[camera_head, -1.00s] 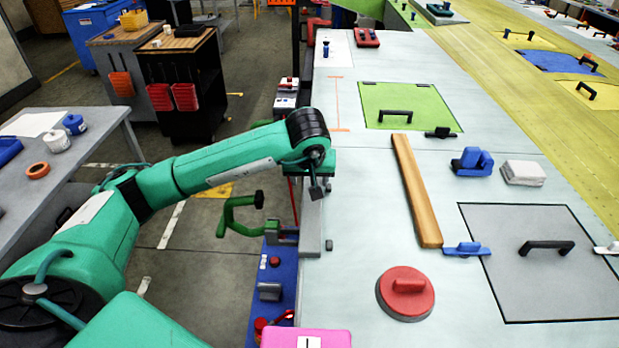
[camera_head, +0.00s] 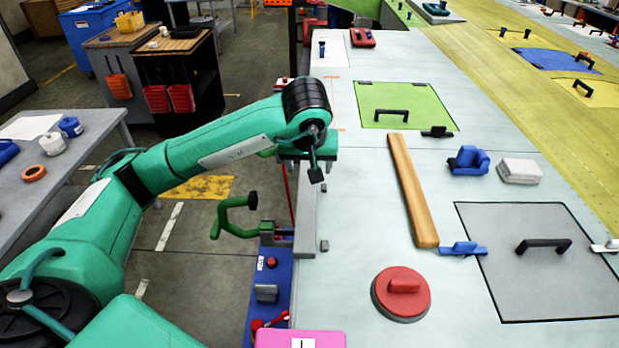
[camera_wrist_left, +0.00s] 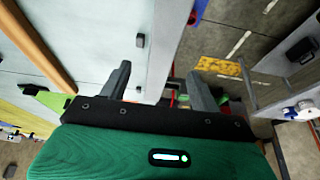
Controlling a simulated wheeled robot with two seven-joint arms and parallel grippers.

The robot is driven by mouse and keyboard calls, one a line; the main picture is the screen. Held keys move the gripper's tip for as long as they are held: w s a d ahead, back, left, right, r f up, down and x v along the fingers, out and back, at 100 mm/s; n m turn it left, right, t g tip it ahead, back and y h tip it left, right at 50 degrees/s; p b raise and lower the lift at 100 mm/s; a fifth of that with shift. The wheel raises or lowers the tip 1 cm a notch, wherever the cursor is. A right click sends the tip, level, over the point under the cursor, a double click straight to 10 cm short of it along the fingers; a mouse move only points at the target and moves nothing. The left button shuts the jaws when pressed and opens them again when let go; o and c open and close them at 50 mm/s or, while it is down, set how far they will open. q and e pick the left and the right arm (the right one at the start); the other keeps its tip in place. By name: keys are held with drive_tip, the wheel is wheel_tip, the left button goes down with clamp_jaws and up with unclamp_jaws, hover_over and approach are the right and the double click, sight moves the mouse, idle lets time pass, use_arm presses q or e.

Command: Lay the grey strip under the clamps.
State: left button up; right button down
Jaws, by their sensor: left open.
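The grey strip (camera_head: 305,225) lies lengthwise along the left edge of the pale jig table. It also shows in the left wrist view (camera_wrist_left: 172,55), running between the two fingers. My left gripper (camera_head: 313,176) is over the strip's far part, pointing down, open and empty; its fingers also show in the wrist view (camera_wrist_left: 160,88). I cannot tell the height of the fingers above the strip. A green clamp (camera_head: 236,218) stands out from the table's left edge, beside the strip's near half. Another green piece (camera_head: 268,152), perhaps a second clamp, is mostly hidden behind my arm. My right gripper is not in view.
A wooden bar (camera_head: 412,190), a red disc with a handle (camera_head: 401,293) and a blue clamp-like block (camera_head: 467,160) rest on the table (camera_head: 350,225). A pink block (camera_head: 300,339) is at the near edge. The surface right of the strip is mostly clear.

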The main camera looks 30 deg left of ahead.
use_arm(q)
drive_tip(key=v, duration=0.5)
drive_tip(key=shift+s+a+r, duration=0.1)
drive_tip(key=shift+a+r, duration=0.1)
drive_tip(key=shift+r, duration=0.15)
